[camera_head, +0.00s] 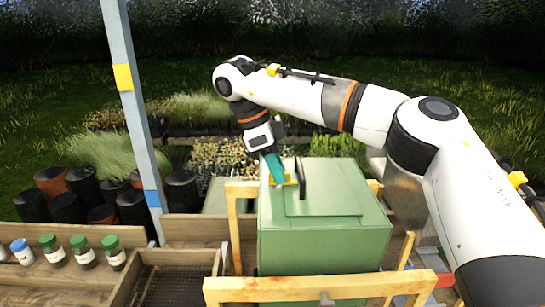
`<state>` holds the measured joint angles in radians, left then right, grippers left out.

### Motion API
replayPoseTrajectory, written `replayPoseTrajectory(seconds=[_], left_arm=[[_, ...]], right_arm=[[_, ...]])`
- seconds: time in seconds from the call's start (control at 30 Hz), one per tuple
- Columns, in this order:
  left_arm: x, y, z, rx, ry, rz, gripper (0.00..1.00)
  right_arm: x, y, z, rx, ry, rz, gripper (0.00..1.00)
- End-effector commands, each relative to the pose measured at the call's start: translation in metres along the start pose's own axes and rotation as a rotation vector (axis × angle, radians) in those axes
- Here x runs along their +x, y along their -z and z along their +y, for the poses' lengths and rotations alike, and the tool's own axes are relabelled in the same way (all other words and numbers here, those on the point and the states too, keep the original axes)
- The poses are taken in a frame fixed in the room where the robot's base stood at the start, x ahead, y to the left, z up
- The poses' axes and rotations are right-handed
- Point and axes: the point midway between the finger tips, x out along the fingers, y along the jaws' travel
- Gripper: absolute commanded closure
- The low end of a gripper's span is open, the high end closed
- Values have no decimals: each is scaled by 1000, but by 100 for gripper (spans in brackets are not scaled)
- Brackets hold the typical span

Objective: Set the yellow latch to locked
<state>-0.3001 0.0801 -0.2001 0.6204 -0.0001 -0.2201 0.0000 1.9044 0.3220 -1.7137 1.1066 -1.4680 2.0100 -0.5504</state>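A green box (328,250) with a raised lid panel (335,185) stands in front of me at the right of centre. A small yellow latch piece (291,179) shows on its top near the left edge, beside a thin dark upright part (301,178). My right arm reaches in from the right and bends down over the box. My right gripper (276,178), with teal fingers, points down right at the yellow piece. The fingers partly hide the latch, so its setting and any contact cannot be told. The finger gap does not show. My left gripper is out of view.
A yellow wooden frame (290,290) surrounds the box. Several lidded jars (82,250) stand on the wooden bench beside a mesh tray (172,285). Plant pots (67,208) and seedlings lie behind.

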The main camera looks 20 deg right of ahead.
Motion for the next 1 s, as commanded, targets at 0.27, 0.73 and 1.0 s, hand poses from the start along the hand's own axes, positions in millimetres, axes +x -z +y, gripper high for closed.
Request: replayPoseTrajectory(seconds=[0.27,0.73,1.0], left_arm=[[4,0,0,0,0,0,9],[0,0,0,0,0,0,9],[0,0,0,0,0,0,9]], right_arm=[[-43,1,0,4,-8,-2,69],[-110,1,0,2,1,-4,69],[-120,1,0,1,-3,0,69]])
